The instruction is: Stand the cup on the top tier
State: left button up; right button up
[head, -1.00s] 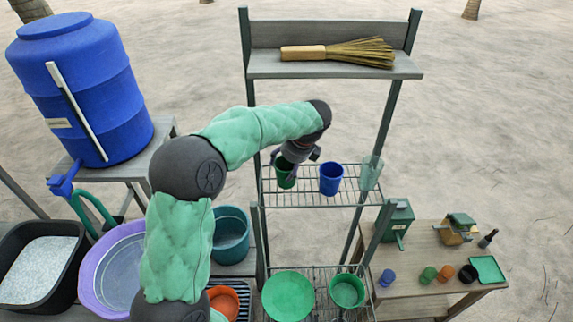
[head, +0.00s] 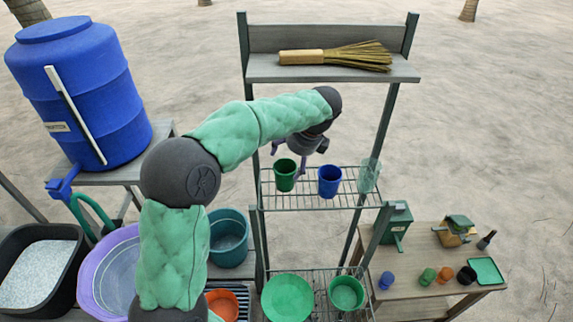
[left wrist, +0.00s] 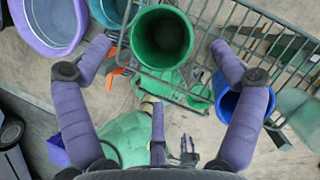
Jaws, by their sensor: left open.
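A dark green cup (head: 285,176) stands upright at the left end of the upper wire tier (head: 300,202). A blue cup (head: 330,181) and a translucent green cup (head: 368,176) stand to its right. My left gripper (head: 299,160) is open and empty, above and behind the green cup. In the left wrist view the green cup (left wrist: 162,38) shows its open mouth between the spread fingertips, apart from both. The blue cup (left wrist: 243,107) is partly hidden behind the right finger there. My right gripper is not in view.
A wooden shelf (head: 260,70) with a broom (head: 335,57) is above the wire tier. Green dishes (head: 287,298) stand on the lower tier. A blue barrel (head: 72,95) and basins are at left. A side table (head: 430,290) with small cups is at right.

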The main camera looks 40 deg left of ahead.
pick_arm(q)
jog(key=d, duration=1.1)
jog(key=shift+s+d+f, duration=0.25)
jog(key=shift+f, duration=0.05)
